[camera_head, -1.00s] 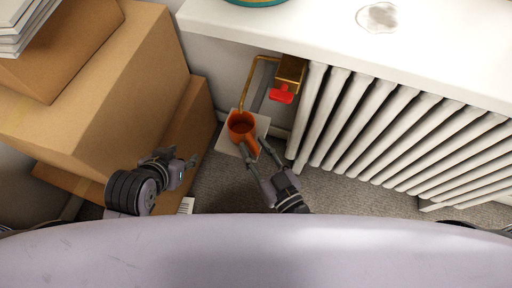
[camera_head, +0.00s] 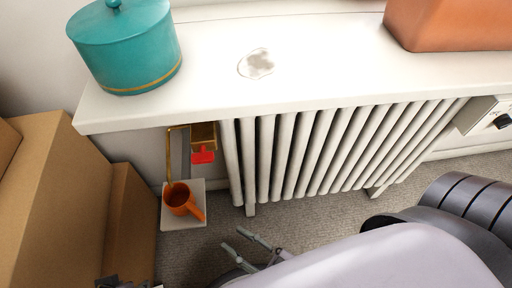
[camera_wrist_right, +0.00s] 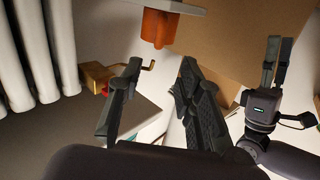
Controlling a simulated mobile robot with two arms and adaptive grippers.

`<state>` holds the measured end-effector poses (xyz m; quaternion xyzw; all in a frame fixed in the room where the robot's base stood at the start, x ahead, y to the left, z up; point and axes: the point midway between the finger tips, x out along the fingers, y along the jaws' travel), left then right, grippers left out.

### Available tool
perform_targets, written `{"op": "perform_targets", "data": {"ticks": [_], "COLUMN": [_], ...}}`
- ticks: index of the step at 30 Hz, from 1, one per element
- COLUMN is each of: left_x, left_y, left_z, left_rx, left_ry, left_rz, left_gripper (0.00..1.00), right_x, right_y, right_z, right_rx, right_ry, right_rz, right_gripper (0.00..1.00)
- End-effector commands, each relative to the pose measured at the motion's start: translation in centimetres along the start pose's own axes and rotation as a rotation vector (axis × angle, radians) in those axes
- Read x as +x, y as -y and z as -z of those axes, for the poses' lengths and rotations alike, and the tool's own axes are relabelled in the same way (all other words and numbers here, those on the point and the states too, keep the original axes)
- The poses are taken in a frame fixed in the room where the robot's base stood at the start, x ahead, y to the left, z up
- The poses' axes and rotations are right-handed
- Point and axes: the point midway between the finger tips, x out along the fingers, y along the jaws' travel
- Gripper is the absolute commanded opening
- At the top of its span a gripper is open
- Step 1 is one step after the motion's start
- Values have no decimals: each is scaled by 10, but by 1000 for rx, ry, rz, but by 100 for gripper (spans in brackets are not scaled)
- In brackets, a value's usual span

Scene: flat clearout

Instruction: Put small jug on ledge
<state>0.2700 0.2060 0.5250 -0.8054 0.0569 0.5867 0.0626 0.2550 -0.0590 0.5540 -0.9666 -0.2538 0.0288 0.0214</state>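The small orange jug (camera_head: 181,199) stands on a pale square board (camera_head: 185,223) low beside the radiator. Its handle points to the lower right. It appears inverted at the top of the right wrist view (camera_wrist_right: 158,27). The ledge (camera_head: 310,75) is the white shelf above the radiator. My right gripper (camera_head: 246,242) is open and empty, below and right of the jug and apart from it. Its two spread fingers also show in the wrist view (camera_wrist_right: 158,82). My left gripper shows at the right of the wrist view (camera_wrist_right: 276,62); its opening is unclear.
On the ledge stand a teal lidded pot (camera_head: 128,48) and a terracotta planter (camera_head: 450,25), with a pale stain (camera_head: 256,64) and free room between. A red-handled valve (camera_head: 203,156) sits above the jug. The radiator (camera_head: 320,150) is right, cardboard boxes (camera_head: 50,200) left.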

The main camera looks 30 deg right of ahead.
Motion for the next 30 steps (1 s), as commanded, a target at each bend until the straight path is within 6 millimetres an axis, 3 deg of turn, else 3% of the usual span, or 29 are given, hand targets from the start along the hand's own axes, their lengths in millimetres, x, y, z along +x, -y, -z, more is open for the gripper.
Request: {"op": "perform_targets", "data": {"ticks": [5, 11, 18, 23, 30], "left_x": [0, 0, 0, 0, 0], "left_y": [0, 0, 0, 0, 0], "left_z": [0, 0, 0, 0, 0], "left_rx": [0, 0, 0, 0, 0], "left_ry": [0, -1, -1, -1, -2], "left_rz": [0, 0, 0, 0, 0], "left_gripper": [40, 40, 40, 40, 40], "right_x": [7, 35, 51, 44, 5], "right_y": [1, 2, -21, -50, -102], "right_z": [0, -5, -19, -27, -31], "right_rx": [0, -13, -35, -32, 27], "right_ry": [20, 156, 420, 620, 926], "right_rz": [17, 90, 109, 52, -126], "right_gripper": [33, 33, 33, 33, 33]}}
